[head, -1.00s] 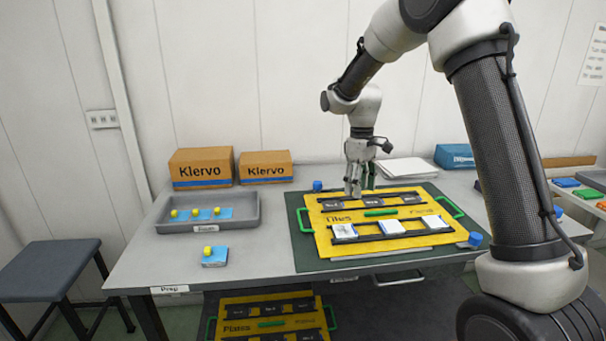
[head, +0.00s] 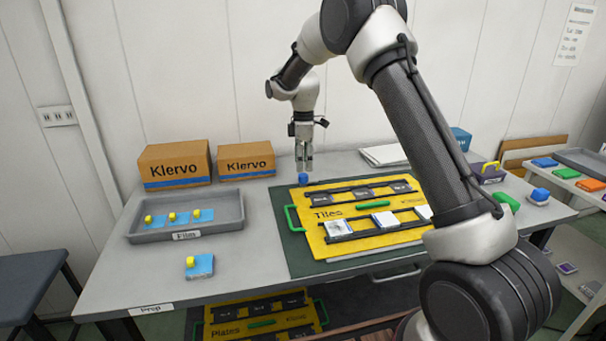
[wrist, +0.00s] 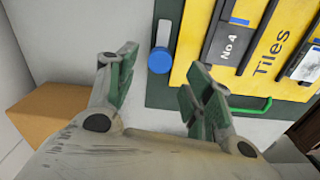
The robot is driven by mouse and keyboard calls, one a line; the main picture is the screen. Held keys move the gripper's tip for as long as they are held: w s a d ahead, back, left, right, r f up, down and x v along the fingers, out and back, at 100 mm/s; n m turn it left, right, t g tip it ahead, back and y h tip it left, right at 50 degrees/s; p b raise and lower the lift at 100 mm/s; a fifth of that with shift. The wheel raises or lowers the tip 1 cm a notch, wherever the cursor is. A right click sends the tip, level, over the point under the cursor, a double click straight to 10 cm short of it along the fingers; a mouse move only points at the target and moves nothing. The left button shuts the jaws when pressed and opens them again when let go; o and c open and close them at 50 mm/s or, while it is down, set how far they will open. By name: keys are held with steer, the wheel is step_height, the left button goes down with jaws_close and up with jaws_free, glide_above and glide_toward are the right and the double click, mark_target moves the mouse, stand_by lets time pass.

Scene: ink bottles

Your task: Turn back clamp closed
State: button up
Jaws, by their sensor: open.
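The back clamp shows as a blue knob (head: 303,179) at the back left corner of the yellow Tiles board (head: 318,240). In the wrist view the blue knob (wrist: 159,60) has a pale bar beside it, on the dark green mat next to the board. My gripper (head: 304,167) points down at the knob. In the wrist view my gripper (wrist: 160,76) has its fingers spread and nothing between them, with the knob just beyond the tips. I cannot tell whether a finger touches it.
The board carries dark plates in its back row and pale tiles (head: 385,219) in its front row. A grey Film tray (head: 150,235) and two Klervo boxes (head: 173,165) stand at the left. A blue pad with a yellow knob (head: 199,266) lies in front of the tray.

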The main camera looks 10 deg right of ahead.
mark_target(304, 175)
step_height(304, 175, down, 5)
steer(key=shift+f, duration=0.1)
steer(key=shift+c, duration=0.3)
steer(key=c, duration=1)
